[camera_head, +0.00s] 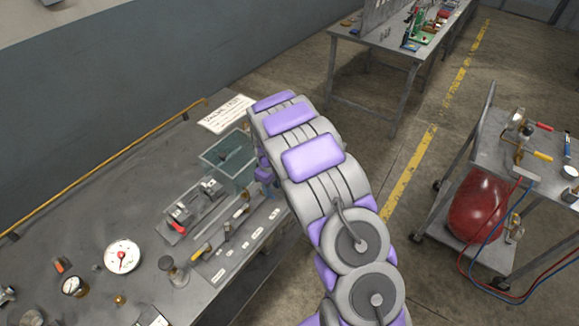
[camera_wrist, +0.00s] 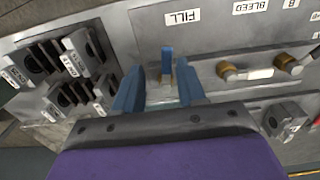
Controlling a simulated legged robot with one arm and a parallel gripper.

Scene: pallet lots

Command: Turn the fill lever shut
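In the wrist view, the blue fill lever (camera_wrist: 167,59) stands upright on a grey panel, just below the white FILL label (camera_wrist: 182,17). My gripper (camera_wrist: 158,70) is open, with one blue finger on each side of the lever. The right finger looks close to the lever, and a wider gap shows on the left. I cannot tell whether either finger touches it. The lever's lower part is partly hidden by the gripper. In the head view, my arm hides the lever and most of the gripper.
Brass fittings (camera_wrist: 232,72) sit right of the lever under the BLEED label (camera_wrist: 253,6). Dark clips (camera_wrist: 83,52) stand at left. In the head view, a clear tank (camera_head: 222,150) and a gauge (camera_head: 122,256) are on the bench. A cart with a red tank (camera_head: 478,205) stands right.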

